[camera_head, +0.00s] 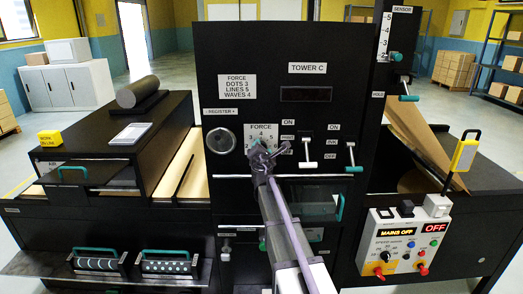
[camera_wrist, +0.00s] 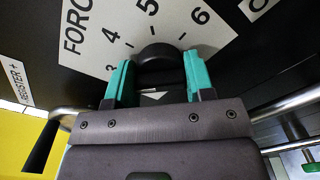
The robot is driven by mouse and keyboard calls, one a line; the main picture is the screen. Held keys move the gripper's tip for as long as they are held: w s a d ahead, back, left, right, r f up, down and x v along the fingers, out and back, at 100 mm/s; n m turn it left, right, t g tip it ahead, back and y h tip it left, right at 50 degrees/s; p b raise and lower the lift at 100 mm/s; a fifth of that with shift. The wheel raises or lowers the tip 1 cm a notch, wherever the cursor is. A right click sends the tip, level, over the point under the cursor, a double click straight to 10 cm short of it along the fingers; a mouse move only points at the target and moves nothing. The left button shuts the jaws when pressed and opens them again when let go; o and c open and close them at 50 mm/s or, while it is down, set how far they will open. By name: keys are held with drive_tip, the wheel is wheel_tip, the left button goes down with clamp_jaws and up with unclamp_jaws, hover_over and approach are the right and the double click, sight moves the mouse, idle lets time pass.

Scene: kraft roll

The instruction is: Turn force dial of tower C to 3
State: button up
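The force dial sits on a white plate (camera_head: 262,130) labelled FORCE on the black front of tower C (camera_head: 240,45). In the wrist view its black knob (camera_wrist: 158,56) lies between the two teal fingertips of my gripper (camera_wrist: 159,78). The knob fills the gap and both fingers appear to touch its sides. The numbers 4, 5 and 6 show on the plate (camera_wrist: 120,30) beyond the knob; a 3 is partly visible at left. A small white mark shows between the fingers, but the dial's setting is unclear. In the head view my gripper (camera_head: 261,150) hides the knob.
A sign (camera_head: 237,87) reads DOTS 3, LINES 5, WAVES 4. A round REGISTER knob (camera_head: 221,140) is left of the dial. Switch levers (camera_head: 308,163) stand to its right. A horizontal rail (camera_head: 330,176) runs below. The control box (camera_head: 405,240) at right reads MAINS OFF.

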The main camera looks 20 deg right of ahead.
drive_tip(key=o, duration=0.4)
drive_tip(key=shift+s, duration=0.1)
drive_tip(key=v, duration=1)
drive_tip(key=shift+s+a, duration=0.15)
drive_tip(key=shift+s, duration=0.15)
